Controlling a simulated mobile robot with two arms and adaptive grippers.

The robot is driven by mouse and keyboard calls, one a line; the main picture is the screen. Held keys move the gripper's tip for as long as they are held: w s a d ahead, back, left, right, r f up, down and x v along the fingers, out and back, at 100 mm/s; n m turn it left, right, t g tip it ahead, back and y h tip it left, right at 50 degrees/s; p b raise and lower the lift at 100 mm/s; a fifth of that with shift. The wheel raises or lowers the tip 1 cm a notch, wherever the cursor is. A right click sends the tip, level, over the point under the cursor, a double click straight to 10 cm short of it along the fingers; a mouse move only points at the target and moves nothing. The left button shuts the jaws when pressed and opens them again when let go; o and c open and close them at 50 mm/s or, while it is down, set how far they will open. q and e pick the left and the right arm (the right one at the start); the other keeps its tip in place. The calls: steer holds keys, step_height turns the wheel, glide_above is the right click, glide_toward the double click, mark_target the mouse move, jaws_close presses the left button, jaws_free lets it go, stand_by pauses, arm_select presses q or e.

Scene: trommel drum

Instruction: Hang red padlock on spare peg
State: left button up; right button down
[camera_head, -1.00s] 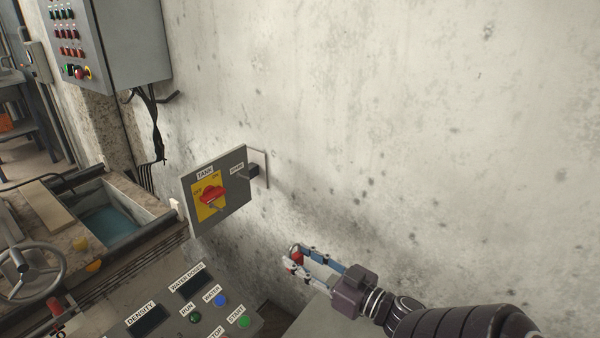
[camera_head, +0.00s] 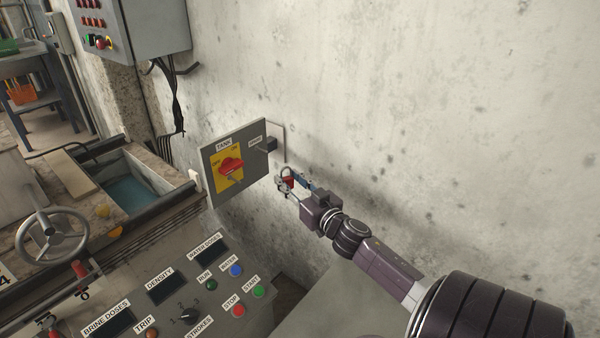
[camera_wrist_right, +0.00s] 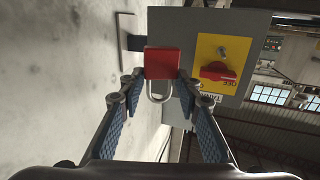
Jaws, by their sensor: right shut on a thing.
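The red padlock (camera_head: 287,181) is held between the fingertips of my right gripper (camera_head: 286,187), in front of the wall and just right of and below the grey tank panel (camera_head: 211,174). In the right wrist view the padlock's red body (camera_wrist_right: 162,62) sits between the two fingertips (camera_wrist_right: 160,82), with its metal shackle toward the camera. The spare peg (camera_head: 263,149) is a small thin peg under the SPARE label, at the panel's upper right. The padlock is apart from it in the head view. In the wrist view I cannot make out the peg. My left gripper is not in view.
A red switch (camera_head: 231,166) on a yellow plate is left of the peg. A dark block (camera_head: 272,144) and a thin bracket (camera_head: 283,142) stand at the panel's right edge. The control console (camera_head: 180,290) lies below. The wall to the right is bare.

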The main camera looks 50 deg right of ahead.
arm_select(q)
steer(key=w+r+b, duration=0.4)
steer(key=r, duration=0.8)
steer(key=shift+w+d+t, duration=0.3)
arm_select(e)
steer(key=shift+m+h, duration=0.3)
steer(key=shift+h, duration=0.3)
steer(key=shift+w+a+x, duration=0.1)
steer(key=shift+a+x, duration=0.2)
steer(key=shift+x, duration=1.8)
steer(key=shift+w+a+x, duration=0.1)
steer(key=shift+a+x, duration=0.2)
steer(key=shift+x, duration=1.8)
steer(key=shift+w+a+x, duration=0.1)
steer(key=shift+a+x, duration=0.2)
steer(key=shift+x, duration=1.8)
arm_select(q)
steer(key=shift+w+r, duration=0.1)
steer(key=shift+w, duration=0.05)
arm_select(e)
steer(key=c, duration=1.4)
jaws_free()
steer(key=shift+s, duration=0.1)
steer(key=shift+o, duration=0.2)
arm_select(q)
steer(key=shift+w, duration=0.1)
